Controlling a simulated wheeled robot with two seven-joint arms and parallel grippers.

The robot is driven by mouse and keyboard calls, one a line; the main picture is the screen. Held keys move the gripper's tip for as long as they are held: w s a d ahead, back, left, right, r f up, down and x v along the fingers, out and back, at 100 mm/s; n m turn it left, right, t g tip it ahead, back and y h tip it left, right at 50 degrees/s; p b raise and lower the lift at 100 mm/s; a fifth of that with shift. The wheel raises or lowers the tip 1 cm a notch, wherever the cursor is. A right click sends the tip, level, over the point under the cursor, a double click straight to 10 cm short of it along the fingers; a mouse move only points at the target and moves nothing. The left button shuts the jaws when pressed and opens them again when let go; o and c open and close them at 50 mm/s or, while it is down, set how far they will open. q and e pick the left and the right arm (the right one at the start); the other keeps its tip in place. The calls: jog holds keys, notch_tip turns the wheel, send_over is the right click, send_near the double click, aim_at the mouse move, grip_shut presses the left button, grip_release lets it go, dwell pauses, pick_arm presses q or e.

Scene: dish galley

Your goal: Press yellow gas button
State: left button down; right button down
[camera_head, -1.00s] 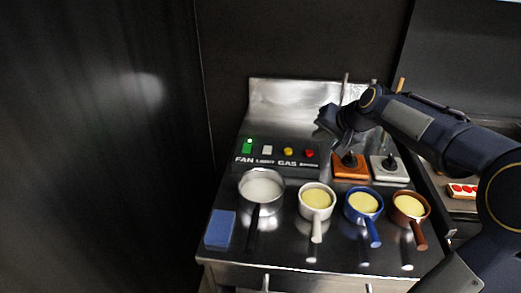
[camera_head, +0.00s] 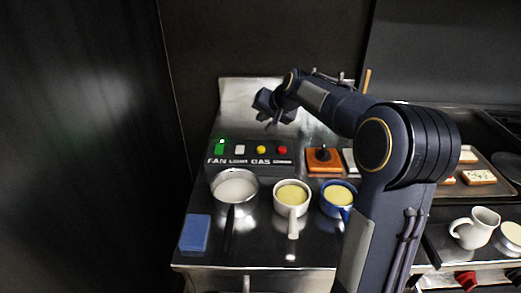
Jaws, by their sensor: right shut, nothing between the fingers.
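The yellow gas button (camera_head: 261,150) sits on a dark control panel (camera_head: 232,171) at the back of the steel counter, above the word GAS. A green lit fan button (camera_head: 220,147) and a white light button (camera_head: 240,150) are to its left, and a red button (camera_head: 282,150) is to its right. My right gripper (camera_head: 270,122) is shut and empty, above and behind the panel near the yellow and red buttons. It looks apart from the yellow button. My left gripper is not in view.
A pan of white liquid (camera_head: 235,187), a white pot (camera_head: 292,197) and a blue pot (camera_head: 338,195) stand before the panel. A blue pad (camera_head: 195,233) lies at front left. An orange block with a dark knob (camera_head: 323,161) is right of the panel. My right arm covers the counter's right part.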

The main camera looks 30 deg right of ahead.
jog(key=b, duration=0.6)
send_over(263, 150)
notch_tip(263, 150, down, 7)
jog(key=shift+f, duration=0.1)
jog(key=shift+f+b, duration=0.35)
jog(key=shift+f, duration=0.2)
jog(key=shift+f, duration=0.1)
dwell(1.0)
jog(key=shift+f, duration=0.3)
jog(key=shift+f+b, duration=0.5)
jog(key=shift+b, duration=0.15)
dwell(0.4)
dwell(0.3)
jog(key=shift+r+p, duration=0.85)
jog(key=shift+r, duration=0.1)
